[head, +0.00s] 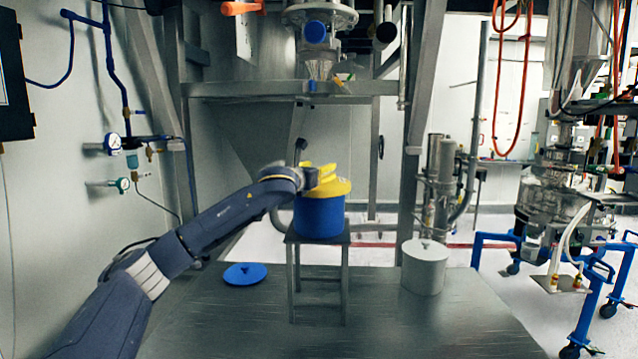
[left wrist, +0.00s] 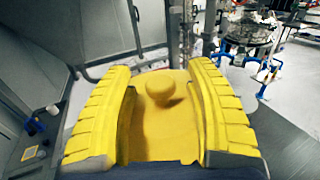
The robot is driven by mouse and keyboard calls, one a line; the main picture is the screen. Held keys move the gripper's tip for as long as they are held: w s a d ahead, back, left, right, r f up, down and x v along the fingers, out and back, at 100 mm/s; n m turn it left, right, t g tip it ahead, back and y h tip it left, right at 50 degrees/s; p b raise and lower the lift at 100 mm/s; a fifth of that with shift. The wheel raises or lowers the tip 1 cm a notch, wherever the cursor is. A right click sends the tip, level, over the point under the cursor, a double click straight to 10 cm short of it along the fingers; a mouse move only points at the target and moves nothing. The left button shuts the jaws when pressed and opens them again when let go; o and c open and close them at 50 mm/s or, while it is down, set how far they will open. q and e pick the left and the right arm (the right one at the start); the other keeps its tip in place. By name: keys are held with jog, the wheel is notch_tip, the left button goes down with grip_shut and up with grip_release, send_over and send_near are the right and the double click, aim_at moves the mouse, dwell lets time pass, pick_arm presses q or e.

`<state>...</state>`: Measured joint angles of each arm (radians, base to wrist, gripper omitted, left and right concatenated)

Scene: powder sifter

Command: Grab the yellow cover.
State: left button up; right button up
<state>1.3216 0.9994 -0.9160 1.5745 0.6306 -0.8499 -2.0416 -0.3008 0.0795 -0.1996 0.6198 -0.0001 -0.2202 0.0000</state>
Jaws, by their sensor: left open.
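The yellow cover (head: 338,188) lies on top of a blue pot (head: 319,217) that stands on a small metal stand (head: 318,240). In the left wrist view the cover (left wrist: 180,130) shows its round knob (left wrist: 160,86) between the fingers. My left gripper (head: 322,175) is at the cover from the left, with yellow fingers. In the left wrist view the gripper (left wrist: 162,110) is open, with one finger on each side of the knob and a gap to each. Whether the fingers touch the cover is unclear. My right gripper is not in view.
A blue lid (head: 245,274) lies flat on the metal table (head: 400,325) at left. A white lidded pot (head: 424,268) stands at right. A steel frame (head: 290,89) with a hopper rises behind the stand. The front of the table is clear.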

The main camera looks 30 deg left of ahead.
pick_arm(q)
grip_shut()
dwell(0.5)
